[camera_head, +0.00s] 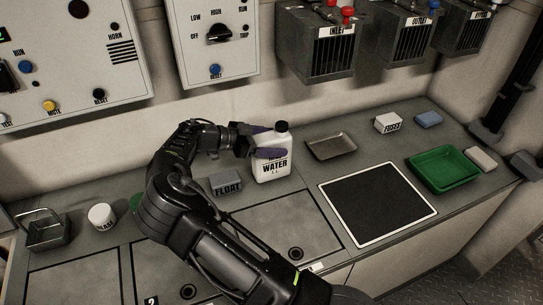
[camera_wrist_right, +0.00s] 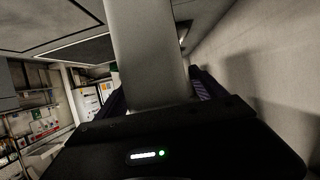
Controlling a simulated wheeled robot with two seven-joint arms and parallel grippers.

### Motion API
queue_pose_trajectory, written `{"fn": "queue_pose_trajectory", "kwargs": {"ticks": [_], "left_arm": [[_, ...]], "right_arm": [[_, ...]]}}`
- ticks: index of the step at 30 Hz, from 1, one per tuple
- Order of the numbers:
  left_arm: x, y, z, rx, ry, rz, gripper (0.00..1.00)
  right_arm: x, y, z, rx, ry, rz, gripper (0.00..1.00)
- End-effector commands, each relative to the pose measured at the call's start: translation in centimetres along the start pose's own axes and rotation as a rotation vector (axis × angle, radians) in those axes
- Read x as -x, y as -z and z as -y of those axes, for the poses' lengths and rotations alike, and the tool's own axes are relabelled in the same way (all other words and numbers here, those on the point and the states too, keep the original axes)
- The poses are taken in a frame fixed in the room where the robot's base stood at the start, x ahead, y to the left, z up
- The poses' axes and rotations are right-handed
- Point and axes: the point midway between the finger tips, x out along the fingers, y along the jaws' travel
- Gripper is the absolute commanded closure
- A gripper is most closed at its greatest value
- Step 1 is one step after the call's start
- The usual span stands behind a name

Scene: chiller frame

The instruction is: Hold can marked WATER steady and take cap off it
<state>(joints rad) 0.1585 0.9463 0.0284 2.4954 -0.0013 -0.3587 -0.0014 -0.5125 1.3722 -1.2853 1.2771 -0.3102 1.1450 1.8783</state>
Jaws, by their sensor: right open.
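The white can marked WATER (camera_head: 272,168) stands upright on the counter near the back wall. Its black cap (camera_head: 282,127) is on its top. My right gripper (camera_head: 266,142) comes at the can from the left at its upper part. One purple finger is in front of the can and the other shows behind it, so the can is between them. The jaws are open. In the right wrist view the can's pale body (camera_wrist_right: 148,50) fills the gap between the fingers, and touch cannot be told. My left gripper is not in view.
A grey FLOAT block (camera_head: 226,184) sits just left of the can. A metal tray (camera_head: 331,146) is to its right, then a black mat with a white border (camera_head: 377,204) and a green tray (camera_head: 444,180).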

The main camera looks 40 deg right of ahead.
Motion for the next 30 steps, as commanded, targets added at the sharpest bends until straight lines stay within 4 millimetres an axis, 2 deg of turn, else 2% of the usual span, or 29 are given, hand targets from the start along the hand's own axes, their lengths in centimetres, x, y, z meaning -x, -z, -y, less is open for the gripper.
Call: {"fn": "queue_pose_trajectory", "kwargs": {"ticks": [3, 5, 30], "left_arm": [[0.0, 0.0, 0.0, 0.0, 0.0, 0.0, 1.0], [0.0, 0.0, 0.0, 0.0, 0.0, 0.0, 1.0], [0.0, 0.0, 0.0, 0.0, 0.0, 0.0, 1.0]], "right_arm": [[0.01, 0.0, 0.01, 0.0, 0.0, 0.0, 0.2], [0.01, 0.0, 0.01, 0.0, 0.0, 0.0, 0.25], [0.02, 0.01, 0.02, 0.0, 0.001, 0.0, 0.94]]}}
